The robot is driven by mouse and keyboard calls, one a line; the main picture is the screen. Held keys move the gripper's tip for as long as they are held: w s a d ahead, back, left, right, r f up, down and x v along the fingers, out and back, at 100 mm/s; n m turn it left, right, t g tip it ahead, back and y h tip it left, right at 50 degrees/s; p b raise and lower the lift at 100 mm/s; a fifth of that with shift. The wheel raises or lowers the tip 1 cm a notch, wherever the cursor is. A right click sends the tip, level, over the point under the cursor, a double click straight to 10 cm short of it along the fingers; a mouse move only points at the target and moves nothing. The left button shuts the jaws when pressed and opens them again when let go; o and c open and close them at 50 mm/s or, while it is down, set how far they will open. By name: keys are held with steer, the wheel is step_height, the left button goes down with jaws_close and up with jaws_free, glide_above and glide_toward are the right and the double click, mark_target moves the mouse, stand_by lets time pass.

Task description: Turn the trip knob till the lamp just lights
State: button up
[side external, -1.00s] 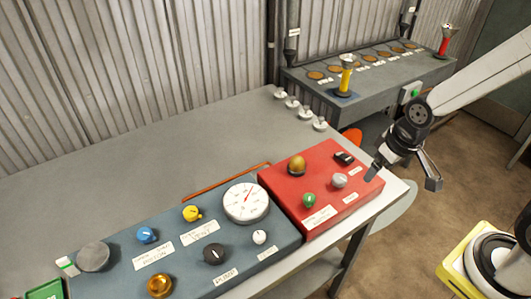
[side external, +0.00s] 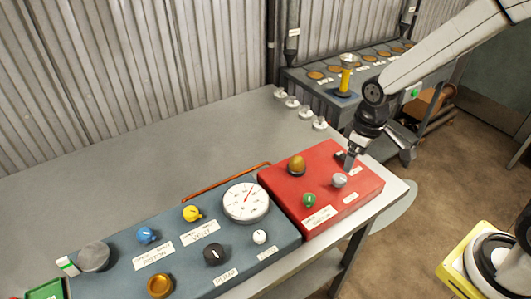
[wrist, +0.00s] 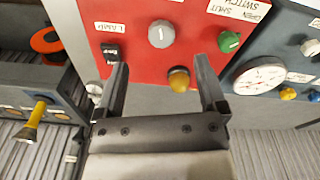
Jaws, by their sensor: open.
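The red box (side external: 335,205) stands at the right end of the bench. It carries a grey knob (side external: 340,180), a green knob (side external: 309,200), an amber dome lamp (side external: 296,166) and a black switch, partly hidden by my finger. Which knob is the trip knob, I cannot tell for sure. The lamp looks dull amber, with no clear glow. My gripper (wrist: 160,65) is open and empty over the red box. In the wrist view the grey knob (wrist: 161,33) lies ahead, between the lines of my fingers, and the amber lamp (wrist: 179,79) shows between them.
A blue-grey panel (side external: 230,255) with a white dial (side external: 245,202) and several knobs adjoins the red box on the left. Small white pieces (side external: 305,113) lie along the bench's far edge. A second bench behind holds a yellow post (side external: 345,78). The bench's back left is bare.

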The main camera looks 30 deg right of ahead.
mark_target(339, 177)
steer(key=shift+w+a+f+n+g, duration=0.2)
steer(key=shift+w+n, duration=0.2)
steer(key=shift+w, duration=0.3)
steer(key=shift+w+a+f+n+g, duration=0.1)
steer(key=shift+w+f+n+g, duration=0.1)
steer(key=shift+w+n, duration=0.35)
steer(key=shift+w+f, duration=0.1)
steer(key=shift+w, duration=0.05)
steer(key=shift+f, duration=3.8)
jaws_close()
steer(key=shift+m, duration=0.35)
steer(key=shift+m, duration=0.3)
jaws_free()
